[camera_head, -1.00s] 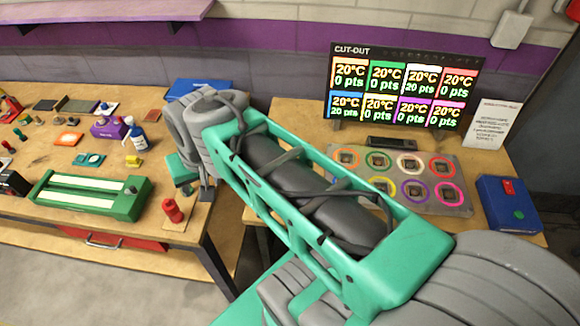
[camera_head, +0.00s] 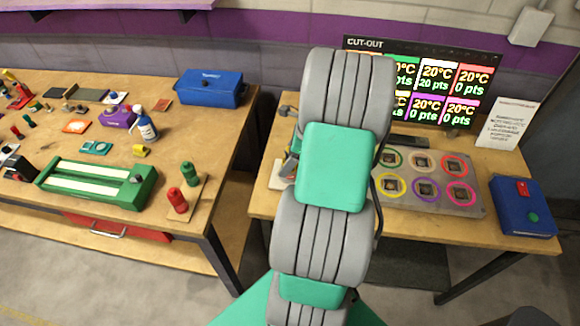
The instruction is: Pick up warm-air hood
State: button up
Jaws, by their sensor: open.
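I cannot pick out the warm-air hood with certainty in the head view. My own arm, in green and grey segments, stands upright across the middle and covers part of the right-hand table (camera_head: 265,203). My gripper is hidden behind the arm. Small grey, white and teal parts show at the arm's left edge over this table, too covered to identify. The panel with coloured rings (camera_head: 438,205) lies on the right-hand table, its left part covered by my arm.
The left bench (camera_head: 60,140) holds a blue box (camera_head: 225,92), a purple item (camera_head: 116,117), a spray bottle (camera_head: 145,126), a green frame with white strips (camera_head: 95,184), and red (camera_head: 177,200) and green (camera_head: 189,173) pieces. A blue box with buttons (camera_head: 523,207) sits right; a screen (camera_head: 440,78) stands behind.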

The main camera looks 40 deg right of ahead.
jog(key=shift+w+a+f, duration=0.1)
jog(key=shift+w+f, duration=0.15)
jog(key=shift+f, duration=0.3)
jog(key=shift+c, duration=0.2)
grip_shut()
dwell(0.4)
